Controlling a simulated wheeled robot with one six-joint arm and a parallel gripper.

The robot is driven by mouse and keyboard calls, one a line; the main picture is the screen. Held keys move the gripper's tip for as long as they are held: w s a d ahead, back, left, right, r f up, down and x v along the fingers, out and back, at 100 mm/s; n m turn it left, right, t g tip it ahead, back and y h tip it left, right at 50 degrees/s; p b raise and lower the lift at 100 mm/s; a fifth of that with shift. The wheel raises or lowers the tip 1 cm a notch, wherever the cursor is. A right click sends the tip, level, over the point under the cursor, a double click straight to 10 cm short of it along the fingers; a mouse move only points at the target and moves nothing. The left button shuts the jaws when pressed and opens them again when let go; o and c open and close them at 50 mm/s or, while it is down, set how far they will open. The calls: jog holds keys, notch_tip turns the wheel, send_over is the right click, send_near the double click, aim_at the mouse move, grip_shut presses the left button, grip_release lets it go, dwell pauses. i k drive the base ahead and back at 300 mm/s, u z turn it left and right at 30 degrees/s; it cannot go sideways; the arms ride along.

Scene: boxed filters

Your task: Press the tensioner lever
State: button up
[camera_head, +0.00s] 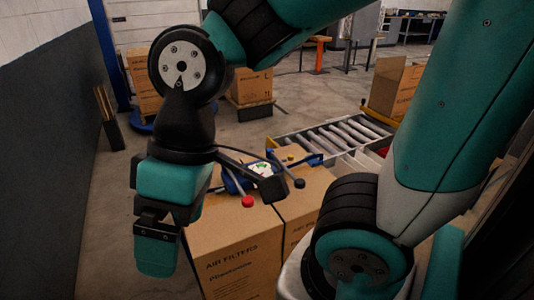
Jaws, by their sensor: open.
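A blue strapping tool (235,184) with a round white-and-green dial (262,169) sits on top of the cardboard filter boxes (237,250). One of its levers ends in a red knob (248,201); another ends in a black knob (299,183). I cannot tell by a label which is the tensioner lever. My gripper (156,250) points down, left of the tool and in front of the box's left edge, apart from both levers. It is open, and no object shows in it. A dark bracket on my wrist covers part of the tool.
A roller conveyor (335,136) runs behind the boxes. More cartons stand at the back (250,87) and at right on a yellow stand (394,87). A dark-and-white wall (45,130) is at left. Floor is free between the wall and the boxes.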

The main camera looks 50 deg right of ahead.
aim_at(299, 184)
jog(key=z, duration=1.25)
